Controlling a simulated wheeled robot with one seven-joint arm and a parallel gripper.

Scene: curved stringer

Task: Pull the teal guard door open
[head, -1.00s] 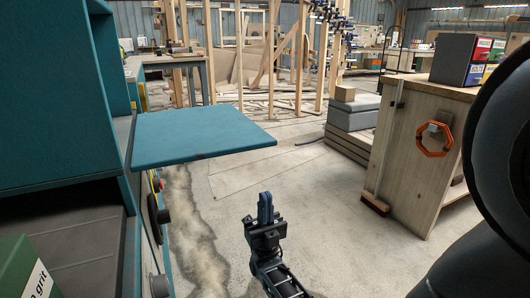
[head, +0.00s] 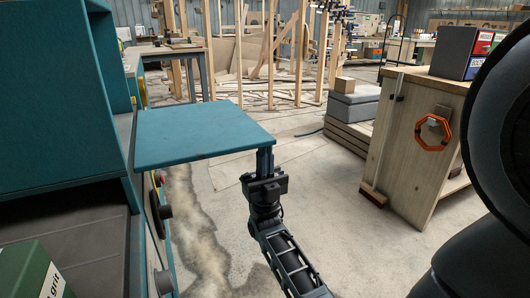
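The teal guard door (head: 195,132) is a flat panel standing out level to the right from the teal machine (head: 45,95). My gripper (head: 265,157) points upward at the door's near right corner. Its dark blue fingertips meet the door's front edge in the picture, and their tops seem to be hidden by the panel. I cannot tell whether they touch the door or are just below it. The fingers are seen nearly edge-on, so the gap between them is not clear. No handle on the door is visible.
A wooden cabinet (head: 408,150) with an orange octagonal ring (head: 433,134) stands at right. Grey blocks on boards (head: 352,112) lie behind it. A green grit box (head: 30,272) is at lower left. Knobs (head: 164,212) line the machine's side. The floor between is clear.

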